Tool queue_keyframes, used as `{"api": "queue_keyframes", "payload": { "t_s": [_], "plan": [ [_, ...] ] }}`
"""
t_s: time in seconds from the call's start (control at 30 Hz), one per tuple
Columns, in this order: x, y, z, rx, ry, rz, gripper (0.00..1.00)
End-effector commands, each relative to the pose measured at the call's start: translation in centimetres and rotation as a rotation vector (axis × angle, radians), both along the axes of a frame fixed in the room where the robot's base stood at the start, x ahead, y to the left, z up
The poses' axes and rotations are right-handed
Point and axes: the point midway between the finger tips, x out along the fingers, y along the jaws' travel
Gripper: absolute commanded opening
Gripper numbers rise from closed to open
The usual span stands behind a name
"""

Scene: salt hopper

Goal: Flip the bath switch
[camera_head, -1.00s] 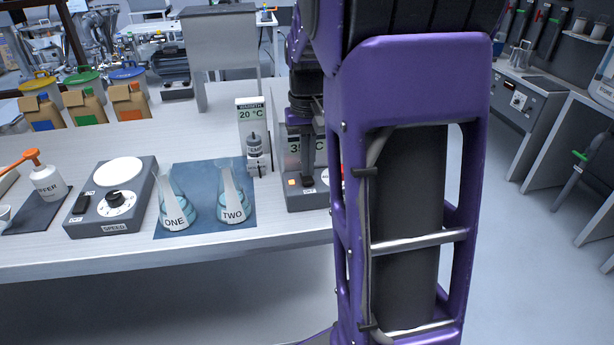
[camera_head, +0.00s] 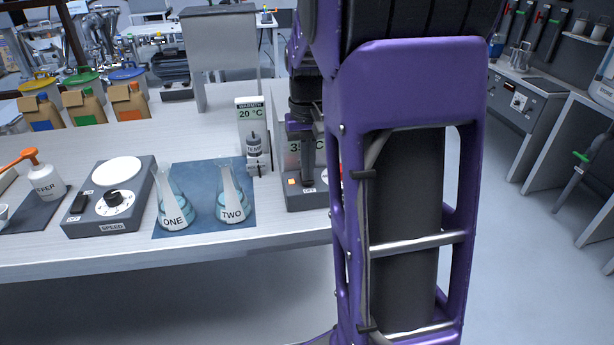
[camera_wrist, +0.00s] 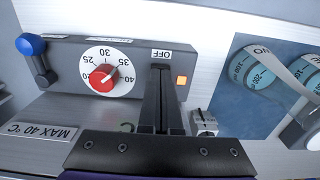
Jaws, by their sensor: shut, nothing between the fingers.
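The bath is a grey unit (camera_wrist: 60,62) with a red dial knob (camera_wrist: 102,78), a lit orange lamp (camera_wrist: 181,81) and a label reading OFF (camera_wrist: 161,54). In the head view its front (camera_head: 297,201) is partly hidden by my arm, with the orange lamp at left. My gripper (camera_wrist: 160,72) is shut and empty, pointing at the panel just by the OFF label. Its fingers cover the spot of the switch, so the switch's position cannot be told, nor whether they touch it. In the head view my gripper (camera_head: 307,182) reaches down to the panel.
A blue-knobbed lever (camera_wrist: 31,45) is at the panel's end. Flasks ONE (camera_head: 174,208) and TWO (camera_head: 232,200) stand on a blue mat (camera_head: 204,222), with a thermometer stand (camera_head: 253,130) beside the bath. A stirrer marked SPEED (camera_head: 112,205) stands farther left.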

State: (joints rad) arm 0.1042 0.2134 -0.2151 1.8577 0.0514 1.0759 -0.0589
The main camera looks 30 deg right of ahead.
Motion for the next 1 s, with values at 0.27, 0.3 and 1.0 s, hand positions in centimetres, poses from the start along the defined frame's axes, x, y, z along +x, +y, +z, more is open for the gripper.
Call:
{"api": "queue_keyframes", "payload": {
  "t_s": [0.27, 0.3, 1.0],
  "plan": [
    [0.0, 0.0, -0.1, 0.0, 0.0, 0.0, 0.0],
    [0.0, 0.0, 0.1, 0.0, 0.0, 0.0, 0.0],
    [0.0, 0.0, 5.7, 0.0, -0.001, 0.0, 0.0]
  ]
}}
